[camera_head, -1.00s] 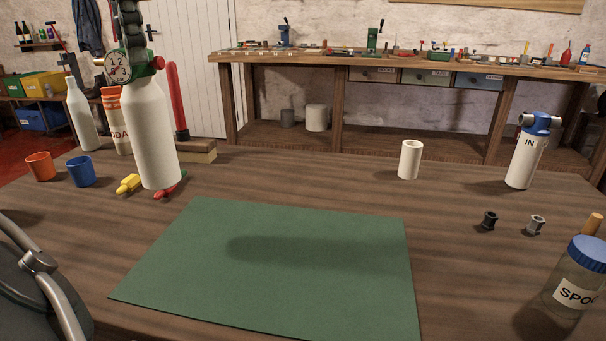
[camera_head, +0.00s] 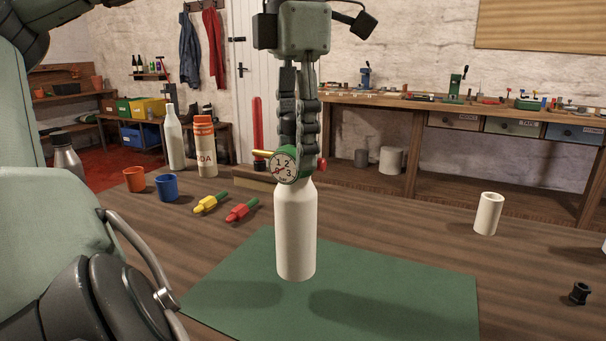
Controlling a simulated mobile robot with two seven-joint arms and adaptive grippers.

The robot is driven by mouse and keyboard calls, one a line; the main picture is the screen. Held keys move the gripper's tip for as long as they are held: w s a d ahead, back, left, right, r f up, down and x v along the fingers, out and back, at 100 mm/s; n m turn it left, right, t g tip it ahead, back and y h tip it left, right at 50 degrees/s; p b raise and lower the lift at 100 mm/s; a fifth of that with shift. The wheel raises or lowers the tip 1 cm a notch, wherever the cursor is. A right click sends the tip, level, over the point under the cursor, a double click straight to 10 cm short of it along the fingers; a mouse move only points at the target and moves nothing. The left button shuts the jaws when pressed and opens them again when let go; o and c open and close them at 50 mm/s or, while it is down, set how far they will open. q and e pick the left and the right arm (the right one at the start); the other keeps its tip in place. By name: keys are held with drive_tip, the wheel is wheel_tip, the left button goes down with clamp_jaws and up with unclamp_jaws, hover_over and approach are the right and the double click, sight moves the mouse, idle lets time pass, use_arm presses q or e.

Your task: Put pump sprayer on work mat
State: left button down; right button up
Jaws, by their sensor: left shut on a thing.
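The pump sprayer (camera_head: 295,232) is a white bottle with a round dial gauge and a green and red top. My left gripper (camera_head: 303,150) comes down from above and is shut on its top, and the fingers hide part of it. The sprayer is upright over the green work mat (camera_head: 425,300). Shadows on the mat look set apart from its base, so it seems slightly above the mat, but I cannot tell the gap. My right gripper is not in view.
Yellow (camera_head: 208,204) and red (camera_head: 241,210) plugs lie behind the mat. Orange (camera_head: 134,179) and blue (camera_head: 167,187) cups stand at the left, near a white bottle (camera_head: 174,140) and a labelled can (camera_head: 204,148). A white cylinder (camera_head: 488,214) and a black fitting (camera_head: 579,293) are at the right.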

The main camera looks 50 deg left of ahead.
sight(302, 175)
use_arm(q)
drive_tip(key=shift+w+d+f, duration=0.15)
drive_tip(key=shift+d+f, duration=0.2)
drive_tip(key=shift+d, duration=0.1)
drive_tip(key=shift+f, duration=0.4)
wheel_tip(302, 175, down, 3)
drive_tip(key=shift+f+b, duration=0.1)
drive_tip(key=shift+b, duration=0.25)
drive_tip(key=c, duration=1.1)
unclamp_jaws()
drive_tip(key=shift+f, duration=0.1)
drive_tip(key=o, duration=0.5)
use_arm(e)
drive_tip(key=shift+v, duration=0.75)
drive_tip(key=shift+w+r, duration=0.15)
